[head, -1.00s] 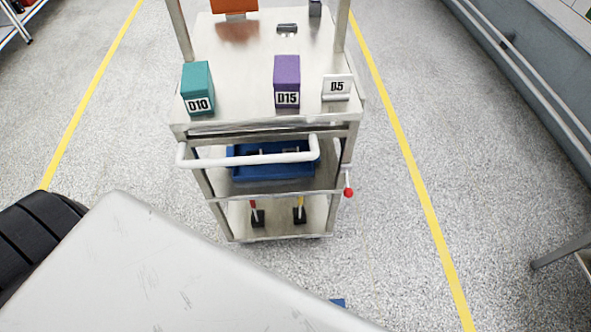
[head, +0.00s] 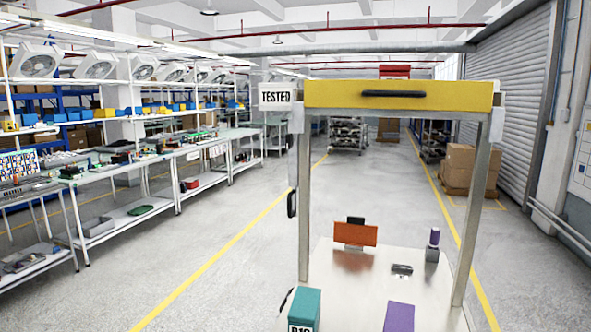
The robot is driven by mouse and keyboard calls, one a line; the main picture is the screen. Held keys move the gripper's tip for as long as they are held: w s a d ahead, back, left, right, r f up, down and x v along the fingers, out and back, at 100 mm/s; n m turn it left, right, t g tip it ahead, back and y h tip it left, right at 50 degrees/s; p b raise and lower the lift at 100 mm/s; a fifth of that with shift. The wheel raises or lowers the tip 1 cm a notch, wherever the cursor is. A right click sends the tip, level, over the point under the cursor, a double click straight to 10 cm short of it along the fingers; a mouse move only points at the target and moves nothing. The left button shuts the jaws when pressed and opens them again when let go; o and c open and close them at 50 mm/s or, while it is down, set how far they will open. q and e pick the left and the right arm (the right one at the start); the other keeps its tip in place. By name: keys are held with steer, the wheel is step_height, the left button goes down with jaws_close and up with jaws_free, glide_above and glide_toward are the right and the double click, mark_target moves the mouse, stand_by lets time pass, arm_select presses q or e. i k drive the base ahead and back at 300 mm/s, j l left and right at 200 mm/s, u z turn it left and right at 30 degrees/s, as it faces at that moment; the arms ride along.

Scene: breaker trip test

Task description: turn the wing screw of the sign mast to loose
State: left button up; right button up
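A small black handle-like part (head: 291,204) sits low on that post. I cannot make out a wing screw for certain, nor whether it is tight or loose. Neither of my grippers is in view.
The cart has a yellow top drawer (head: 400,96) with a black handle. Its steel deck (head: 350,290) holds a teal block (head: 306,308), a purple block (head: 399,317) and an orange plate (head: 355,235). Workbenches (head: 150,165) line the left. The floor between (head: 225,225) is clear.

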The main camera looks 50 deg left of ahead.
mark_target(289, 139)
steer(key=u, duration=1.6)
